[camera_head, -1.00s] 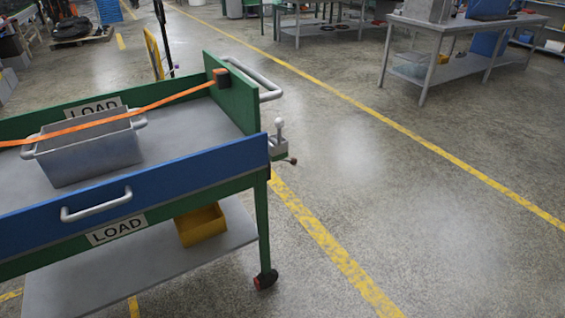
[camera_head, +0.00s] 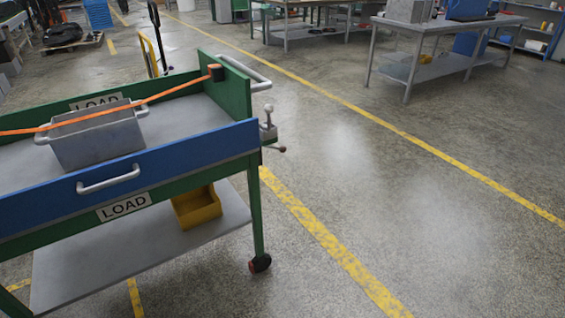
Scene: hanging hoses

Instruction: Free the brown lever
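A small lever with a brownish knob (camera_head: 281,149) sticks out to the right from a fitting on the right end of a green and blue cart (camera_head: 155,176). Just above it, a second lever with a pale ball knob (camera_head: 268,108) stands upright on a grey block (camera_head: 268,133). Both are small in the picture, and I cannot tell what holds the brown lever. An orange strap (camera_head: 165,94) runs over the cart and a grey bin (camera_head: 95,137) to a dark block on the green end wall. Neither of my grippers is in view.
A yellow box (camera_head: 197,207) sits on the cart's lower shelf (camera_head: 120,262). A wheel (camera_head: 260,263) stands below the cart's right end. A grey push handle (camera_head: 245,72) sticks out there. Open floor lies to the right, with a workbench (camera_head: 420,72) farther back.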

